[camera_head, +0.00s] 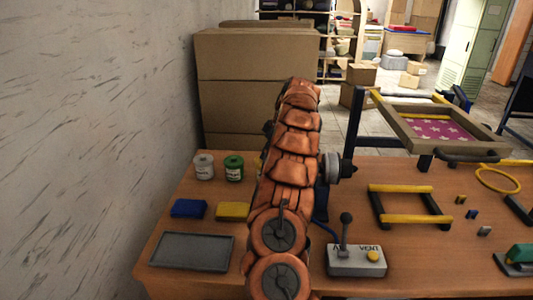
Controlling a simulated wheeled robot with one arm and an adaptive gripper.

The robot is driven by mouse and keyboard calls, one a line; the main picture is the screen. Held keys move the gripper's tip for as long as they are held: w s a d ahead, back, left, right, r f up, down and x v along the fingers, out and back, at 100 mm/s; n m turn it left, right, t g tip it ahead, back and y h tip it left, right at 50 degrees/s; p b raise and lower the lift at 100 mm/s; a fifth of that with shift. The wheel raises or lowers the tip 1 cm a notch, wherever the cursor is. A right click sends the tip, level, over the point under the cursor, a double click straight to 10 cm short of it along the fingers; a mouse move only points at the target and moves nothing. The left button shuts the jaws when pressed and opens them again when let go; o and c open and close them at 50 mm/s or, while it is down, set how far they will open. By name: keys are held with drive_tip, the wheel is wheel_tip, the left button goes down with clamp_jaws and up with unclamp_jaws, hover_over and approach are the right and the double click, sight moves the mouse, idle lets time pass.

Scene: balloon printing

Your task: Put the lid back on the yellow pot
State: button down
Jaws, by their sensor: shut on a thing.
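My copper-coloured arm (290,170) rises through the middle of the view and hides what is behind it. My gripper cannot be made out behind the arm, and neither can anything it may hold. A narrow yellow sliver (259,163) shows at the arm's left edge, beside the green pot. It may be the yellow pot, but the arm covers the rest. I cannot see whether that pot is open. No loose lid can be picked out on the table.
A white pot (204,167) and a green pot (234,168) stand at the table's back left. Blue (188,208) and yellow (233,211) blocks lie before them, behind a grey tray (191,249). A lever box (356,260) and printing frame (440,130) stand right.

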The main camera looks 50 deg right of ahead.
drive_tip(key=shift+b, duration=0.3)
idle(0.6)
drive_tip(key=shift+c, duration=2.4)
unclamp_jaws()
drive_tip(key=shift+r, duration=0.15)
drive_tip(key=shift+r+p, duration=1.9)
drive_tip(key=shift+r, duration=1.45)
clamp_jaws()
